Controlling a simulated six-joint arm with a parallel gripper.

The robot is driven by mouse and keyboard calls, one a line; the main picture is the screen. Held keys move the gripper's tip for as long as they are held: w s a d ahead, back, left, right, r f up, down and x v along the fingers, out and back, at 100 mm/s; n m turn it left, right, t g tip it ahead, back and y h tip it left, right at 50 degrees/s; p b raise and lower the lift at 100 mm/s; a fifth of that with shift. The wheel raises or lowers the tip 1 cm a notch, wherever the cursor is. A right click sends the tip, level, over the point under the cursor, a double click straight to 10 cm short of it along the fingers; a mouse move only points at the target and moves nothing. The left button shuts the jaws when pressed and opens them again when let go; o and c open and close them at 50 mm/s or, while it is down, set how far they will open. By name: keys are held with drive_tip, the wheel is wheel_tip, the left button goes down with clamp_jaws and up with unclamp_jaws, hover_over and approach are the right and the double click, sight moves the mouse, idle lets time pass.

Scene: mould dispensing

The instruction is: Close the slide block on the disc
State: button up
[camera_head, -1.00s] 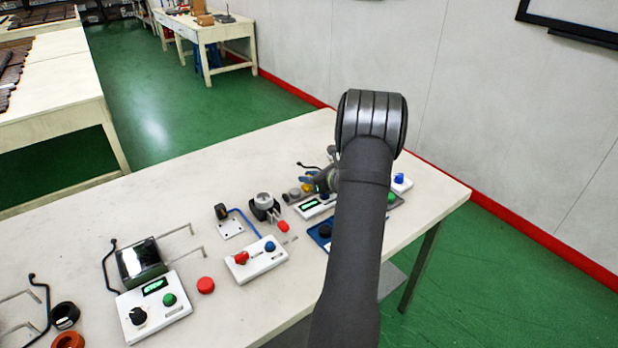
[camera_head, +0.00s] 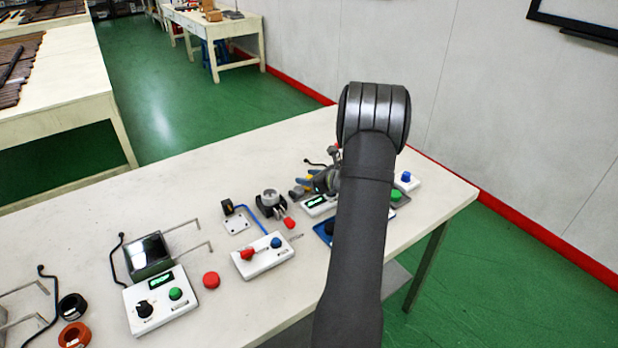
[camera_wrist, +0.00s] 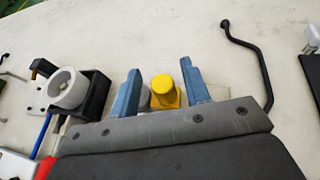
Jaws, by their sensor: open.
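A yellow cylinder (camera_wrist: 165,86) on a yellow base stands on the table, with a grey round piece (camera_wrist: 145,97) at its left. Which part is the slide block and which the disc, I cannot tell for sure. My gripper (camera_wrist: 160,78) is open, its two blue-grey fingers apart on either side of the yellow piece. I cannot tell whether they touch it. In the head view, the grey piece (camera_head: 296,192) shows beside my gripper (camera_head: 306,182); my arm hides much of this spot.
A white cup in a black holder (camera_wrist: 68,90) stands close on the left; it also shows in the head view (camera_head: 270,198). A black bent rod (camera_wrist: 258,62) lies to the right. White control boxes (camera_head: 263,257) stand nearer. Bare table lies beyond the yellow piece.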

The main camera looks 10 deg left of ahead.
drive_tip(key=v, duration=1.7)
drive_tip(key=shift+d, duration=0.15)
drive_tip(key=shift+s+r, duration=0.1)
drive_tip(key=shift+c, duration=0.2)
